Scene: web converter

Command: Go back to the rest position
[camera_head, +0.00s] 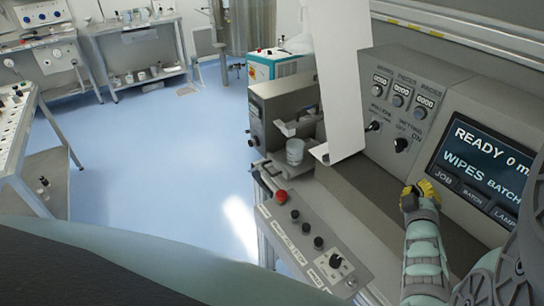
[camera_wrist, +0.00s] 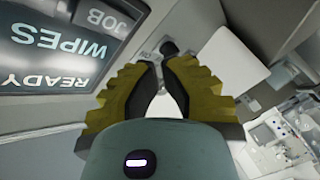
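My gripper (camera_head: 420,190), with yellow ribbed fingers, is raised in front of the converter's screen (camera_head: 484,163), close to its lower left corner. The screen reads READY, WIPES and BATCH, with JOB, BATCH and LAMP buttons below it. In the wrist view, the gripper's dark fingertips (camera_wrist: 164,66) stand a small gap apart with nothing held between them. A dark knob (camera_wrist: 168,47) shows beyond the tips. I cannot tell whether the gripper touches the panel.
A grey panel (camera_head: 388,112) with counters and knobs stands left of the screen. A red button (camera_head: 281,196) tops the front ledge. Benches line the left; the blue floor (camera_head: 160,170) is clear.

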